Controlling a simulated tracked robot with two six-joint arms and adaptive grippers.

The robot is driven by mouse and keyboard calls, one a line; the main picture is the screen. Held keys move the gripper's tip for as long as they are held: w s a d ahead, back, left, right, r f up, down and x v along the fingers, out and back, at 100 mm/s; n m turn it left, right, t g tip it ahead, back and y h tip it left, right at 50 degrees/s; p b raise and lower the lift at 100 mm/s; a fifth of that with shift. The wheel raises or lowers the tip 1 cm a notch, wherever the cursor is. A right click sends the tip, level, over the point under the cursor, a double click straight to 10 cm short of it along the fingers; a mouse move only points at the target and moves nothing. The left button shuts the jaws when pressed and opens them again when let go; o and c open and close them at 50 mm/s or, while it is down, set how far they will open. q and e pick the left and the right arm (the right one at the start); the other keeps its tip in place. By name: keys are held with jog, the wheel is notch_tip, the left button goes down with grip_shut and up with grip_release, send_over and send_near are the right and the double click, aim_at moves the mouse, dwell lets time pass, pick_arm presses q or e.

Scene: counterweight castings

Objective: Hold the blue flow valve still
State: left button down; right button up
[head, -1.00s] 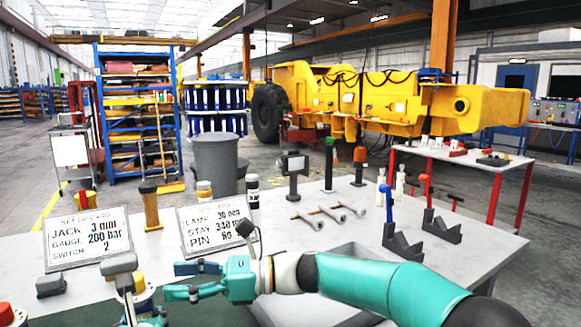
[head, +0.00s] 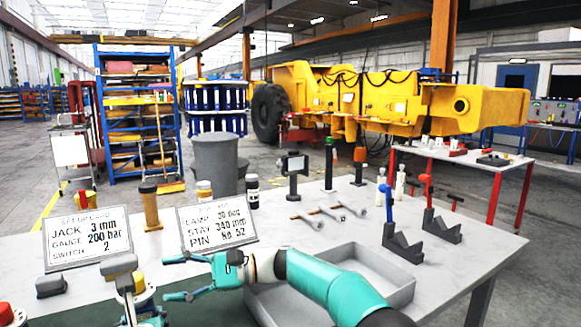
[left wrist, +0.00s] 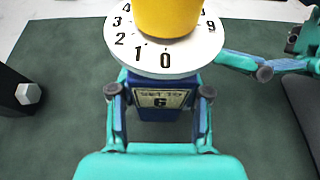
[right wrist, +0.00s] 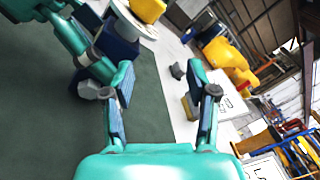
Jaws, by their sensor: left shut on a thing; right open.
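The blue flow valve (left wrist: 155,106) stands on a dark green mat, with a white numbered dial (left wrist: 165,50), a yellow knob (left wrist: 168,15) and a label reading "SET TO 6". My left gripper (left wrist: 158,92) is shut on the valve's blue body, one finger on each side. My right gripper (head: 172,278) is open and empty, just right of the valve. In the right wrist view the blue body (right wrist: 117,48) is left of my right fingers, apart from them.
A grey tray (head: 395,290) lies to the right, partly behind my right arm. Two printed cards (head: 88,240) stand behind the valve. A dark block with a hex nut (left wrist: 27,94) is left of it. A red button (head: 6,312) is at the left edge. Blue and red stands (head: 400,243) are farther right.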

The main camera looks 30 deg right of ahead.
aim_at(137, 277)
jog(key=s+r+n+g, duration=0.2)
jog(key=n, duration=1.3)
jog(key=s+r+n+g, duration=0.1)
jog(key=r+n+g, duration=0.15)
jog(key=n, duration=1.25)
jog(key=shift+g, duration=0.25)
jog(key=a, duration=0.6)
jog(key=shift+s+a+f, duration=0.2)
jog(key=shift+s+f, duration=0.05)
jog(key=shift+s, duration=0.05)
jog(key=shift+a, duration=0.2)
jog(key=shift+m+t, duration=1.3)
jog(key=shift+t, duration=1)
jog(key=d+r+m+t+h, duration=0.1)
jog(key=d+r+m+t, duration=0.3)
jog(key=d, duration=0.6)
jog(key=d+r+m+t+h, duration=0.1)
jog(key=d+r+m+t, duration=0.3)
jog(key=d, duration=0.6)
jog(key=d+r+m+t+h, duration=0.2)
jog(key=d+r+m+t, duration=0.2)
jog(key=d+r+m, duration=0.2)
jog(key=d+r, duration=0.2)
jog(key=d, duration=0.1)
jog(key=shift+s+d+m, duration=0.3)
jog(key=shift+d+m, duration=0.1)
